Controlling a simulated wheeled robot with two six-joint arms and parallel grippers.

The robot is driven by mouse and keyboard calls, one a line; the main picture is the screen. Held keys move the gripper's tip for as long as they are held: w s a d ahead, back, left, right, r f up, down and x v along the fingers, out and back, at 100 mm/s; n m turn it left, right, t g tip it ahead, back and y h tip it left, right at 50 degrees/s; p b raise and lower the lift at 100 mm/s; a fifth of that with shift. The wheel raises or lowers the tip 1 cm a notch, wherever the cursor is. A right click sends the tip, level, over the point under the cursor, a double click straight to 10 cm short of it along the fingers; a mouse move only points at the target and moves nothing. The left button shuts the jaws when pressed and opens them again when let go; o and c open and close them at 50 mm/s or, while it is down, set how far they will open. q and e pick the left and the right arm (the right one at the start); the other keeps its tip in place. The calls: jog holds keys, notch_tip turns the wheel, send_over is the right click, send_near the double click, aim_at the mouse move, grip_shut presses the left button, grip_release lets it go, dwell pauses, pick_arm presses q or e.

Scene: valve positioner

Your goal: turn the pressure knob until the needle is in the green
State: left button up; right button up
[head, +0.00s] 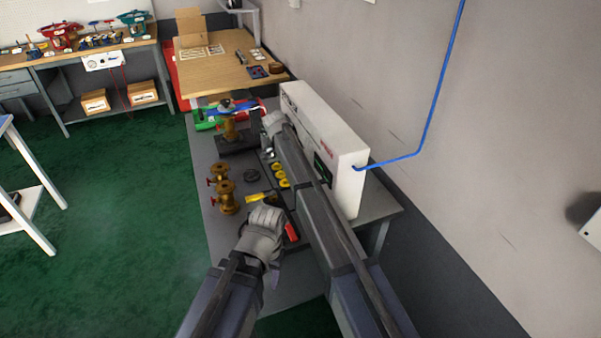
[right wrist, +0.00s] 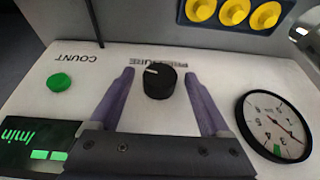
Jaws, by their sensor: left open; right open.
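The pressure knob (right wrist: 160,82) is black with a white mark and sits on a white panel under the word PRESSURE. My right gripper (right wrist: 159,76) is open, with one purple finger on each side of the knob and a gap on both sides. The round gauge (right wrist: 272,126) is right of it in the right wrist view; it has a white face, a needle and a small green band low on the dial. The needle points to the lower right, apart from the green band. In the head view the white test box (head: 335,170) partly hides behind my right arm. My left gripper (head: 275,276) is open.
The panel also has a green COUNT button (right wrist: 60,82) and a green display (right wrist: 35,145). Yellow round parts (head: 279,174) and brass valves (head: 225,195) stand on the grey bench (head: 205,155). A blue hose (head: 430,110) runs up the wall.

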jog(key=shift+c, duration=0.3)
grip_shut()
dwell(0.4)
jog(key=shift+s, duration=0.15)
jog(key=shift+s+d+f+t+y+b, duration=0.15)
jog(key=shift+s+t+y+b, duration=0.2)
jog(key=shift+t, duration=0.55)
jog(key=shift+s+f+m+t+b, duration=0.15)
jog(key=shift+m+t+b, duration=0.25)
jog(key=shift+t+b, duration=0.25)
jog(key=t+b, duration=0.1)
jog(key=b, duration=0.1)
jog(key=m+t+y+b, duration=0.1)
jog(key=t+b, duration=0.3)
jog(key=shift+s+f+t+y, duration=0.1)
jog(key=shift+f+t+y, duration=0.15)
jog(key=shift+f+y, duration=0.1)
jog(key=shift+m+t+b, duration=0.4)
jog(key=shift+t+b, duration=0.3)
jog(key=shift+b, duration=0.5)
jog(key=shift+r+t+b, duration=0.2)
jog(key=shift+t+b, duration=0.2)
jog(key=shift+b, duration=0.05)
